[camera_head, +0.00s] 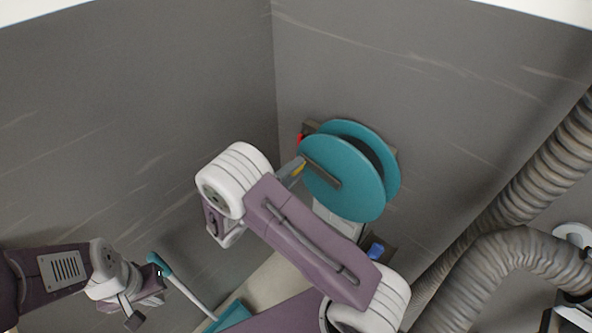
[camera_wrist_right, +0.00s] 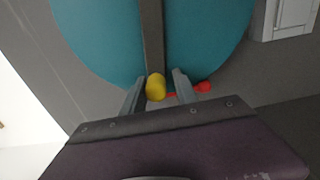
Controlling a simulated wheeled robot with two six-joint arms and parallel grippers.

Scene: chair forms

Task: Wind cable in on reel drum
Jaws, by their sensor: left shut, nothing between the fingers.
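The teal reel drum (camera_head: 345,180), two round discs, is mounted at the grey wall. A dark crank bar (camera_head: 322,170) crosses its front disc and also shows in the right wrist view (camera_wrist_right: 152,40). A yellow knob (camera_head: 298,170) sits at the bar's end; it lies between the right fingers in the right wrist view (camera_wrist_right: 155,87). My right gripper (camera_wrist_right: 159,90) is open around the knob, with a gap on the knob's right side. My left gripper (camera_head: 132,312) is shut and empty at the lower left, away from the reel. I cannot make out the cable.
A red piece (camera_wrist_right: 203,87) shows beside the reel. A teal-headed item with a white rod (camera_head: 185,285) lies near my left gripper. A blue object (camera_head: 376,250) is below the reel. Thick grey corrugated hoses (camera_head: 490,260) fill the right side. Grey walls meet behind.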

